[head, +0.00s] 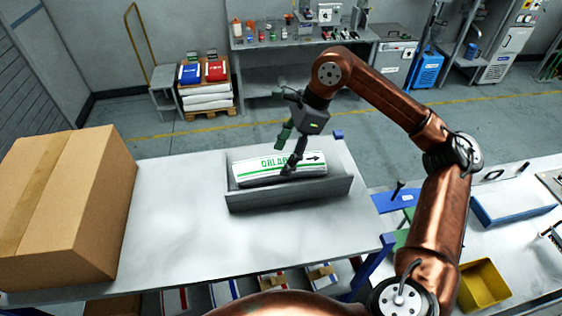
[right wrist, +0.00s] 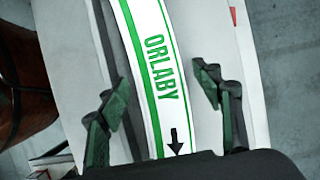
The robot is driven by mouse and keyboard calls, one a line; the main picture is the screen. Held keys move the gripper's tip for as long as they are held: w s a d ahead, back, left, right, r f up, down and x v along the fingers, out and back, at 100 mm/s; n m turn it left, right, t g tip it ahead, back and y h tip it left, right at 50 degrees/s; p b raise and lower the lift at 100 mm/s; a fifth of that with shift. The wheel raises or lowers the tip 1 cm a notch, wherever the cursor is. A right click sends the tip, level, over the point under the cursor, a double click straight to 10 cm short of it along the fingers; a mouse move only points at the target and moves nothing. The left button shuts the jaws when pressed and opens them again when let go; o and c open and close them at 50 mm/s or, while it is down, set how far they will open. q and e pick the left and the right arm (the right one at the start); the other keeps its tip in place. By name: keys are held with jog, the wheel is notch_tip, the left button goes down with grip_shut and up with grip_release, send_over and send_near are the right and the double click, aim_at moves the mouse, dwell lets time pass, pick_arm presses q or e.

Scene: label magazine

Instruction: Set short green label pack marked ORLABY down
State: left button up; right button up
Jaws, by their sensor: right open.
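The ORLABY label pack (head: 256,166) is white with green stripes, green lettering and a black arrow. It lies lengthwise in a grey open tray (head: 290,195) on the table. My right gripper (head: 285,152) is above the pack, its fingers spread, one in front of the pack and one toward its far side. In the right wrist view the pack (right wrist: 155,75) runs between the two open fingers (right wrist: 165,120), with a gap on either side. Part of the pack is hidden behind the front finger in the head view. My left gripper is not in view.
A large cardboard box (head: 90,200) stands on the left of the grey table (head: 180,220). The table between box and tray is clear. A blue-edged tray (head: 510,205) and a yellow bin (head: 484,284) are at the right. Coloured packs sit on shelves below the table's front edge.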

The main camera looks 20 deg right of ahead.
jog(key=w+v, duration=0.1)
jog(key=v, duration=0.8)
jog(key=shift+s+b, duration=0.45)
jog(key=shift+s, duration=0.05)
jog(key=shift+r, duration=0.1)
jog(key=shift+c, duration=0.3)
